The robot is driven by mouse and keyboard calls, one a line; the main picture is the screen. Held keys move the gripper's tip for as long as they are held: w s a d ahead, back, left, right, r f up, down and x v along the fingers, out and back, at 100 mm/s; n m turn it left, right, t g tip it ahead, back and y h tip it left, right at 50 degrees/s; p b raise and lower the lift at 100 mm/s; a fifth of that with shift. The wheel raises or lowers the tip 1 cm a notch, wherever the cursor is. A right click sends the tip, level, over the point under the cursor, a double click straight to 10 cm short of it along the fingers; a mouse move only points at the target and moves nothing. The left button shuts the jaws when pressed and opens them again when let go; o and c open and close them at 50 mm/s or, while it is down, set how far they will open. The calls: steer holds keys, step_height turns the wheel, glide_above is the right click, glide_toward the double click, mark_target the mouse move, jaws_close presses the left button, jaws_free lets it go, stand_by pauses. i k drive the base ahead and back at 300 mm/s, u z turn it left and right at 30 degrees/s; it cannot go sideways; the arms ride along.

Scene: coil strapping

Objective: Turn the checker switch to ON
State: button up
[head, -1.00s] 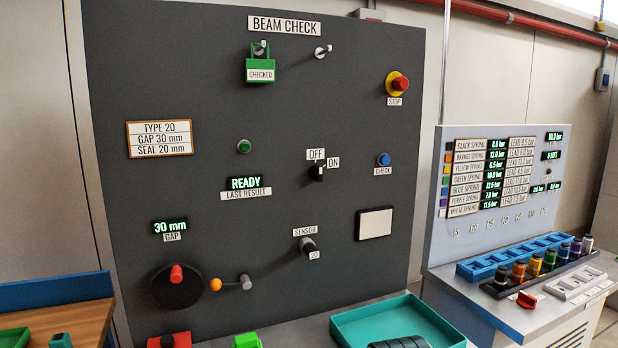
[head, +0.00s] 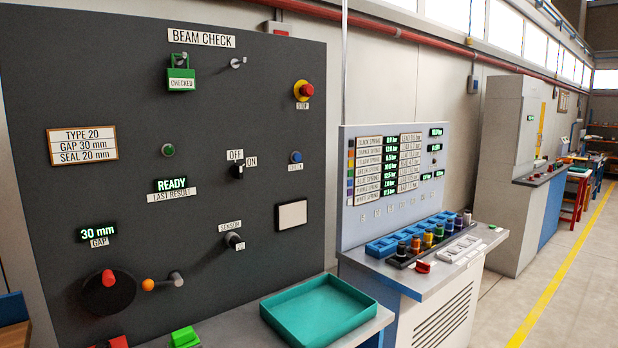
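The checker switch (head: 237,171) is a small black knob on the dark BEAM CHECK panel (head: 120,200). The OFF label (head: 235,155) sits just above it and the ON label (head: 251,162) is to its upper right. The knob is too small to tell surely which label it points at. The display (head: 178,184) above the LAST RESULT label reads READY. My gripper is not in view.
A green CHECKED tag (head: 181,80) hangs at the panel's top. A red stop button (head: 304,91) and blue check button (head: 296,157) are right of the switch. An empty teal tray (head: 320,338) lies below. A spring console (head: 400,290) stands right, beside open floor.

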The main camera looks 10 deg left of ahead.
mark_target(237, 170)
steer(key=z, duration=0.3)
steer(key=i, duration=1)
steer(key=u, duration=0.6)
